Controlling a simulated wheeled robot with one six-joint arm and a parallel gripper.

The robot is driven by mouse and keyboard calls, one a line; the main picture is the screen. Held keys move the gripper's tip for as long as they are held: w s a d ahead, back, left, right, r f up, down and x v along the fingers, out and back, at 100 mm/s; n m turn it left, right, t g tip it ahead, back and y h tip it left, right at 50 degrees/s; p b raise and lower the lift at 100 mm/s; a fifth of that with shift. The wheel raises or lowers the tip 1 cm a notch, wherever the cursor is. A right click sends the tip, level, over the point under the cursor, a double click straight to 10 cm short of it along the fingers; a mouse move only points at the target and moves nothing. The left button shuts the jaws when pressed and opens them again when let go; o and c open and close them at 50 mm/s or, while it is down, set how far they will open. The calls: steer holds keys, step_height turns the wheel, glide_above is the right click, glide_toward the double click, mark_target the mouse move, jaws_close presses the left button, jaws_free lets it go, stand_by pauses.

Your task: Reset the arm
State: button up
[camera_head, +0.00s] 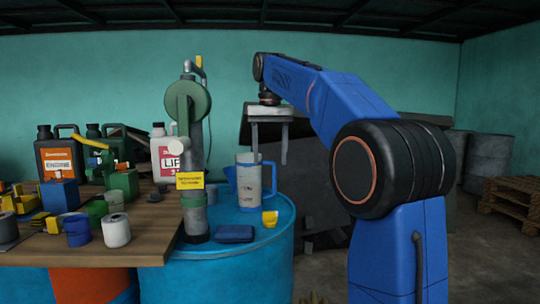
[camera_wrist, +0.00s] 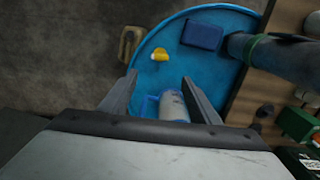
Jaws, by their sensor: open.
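My gripper (camera_head: 269,157) is open and empty, with its fingers pointing down above the right part of the blue drum (camera_head: 225,270). It also shows in the wrist view (camera_wrist: 159,77), its two fingers spread apart. A grey and blue measuring jug (camera_head: 249,182) stands upright on the drum, just below and slightly left of my gripper. In the wrist view the jug (camera_wrist: 173,106) appears between the fingers, partly hidden by the gripper body. I see no contact between fingers and jug.
A green and grey pump (camera_head: 186,108) stands left of the jug. A blue pad (camera_head: 234,233) and a small yellow cup (camera_head: 270,218) lie on the drum. A wooden table (camera_head: 150,222) with several cans and bottles is at left. Pallets (camera_head: 510,200) stand at right.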

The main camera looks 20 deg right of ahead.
stand_by(0.5)
steer(key=s+a+f+n+t, duration=0.2)
steer(key=s+f, duration=1.4)
steer(key=s, duration=0.1)
steer(key=s+a+f+n+t, duration=0.1)
steer(key=s+a+f+t, duration=0.1)
steer(key=s+f, duration=1.5)
steer(key=shift+a+f+n+t, duration=0.2)
steer(key=shift+a+n+t, duration=0.05)
steer(key=shift+n+t, duration=0.15)
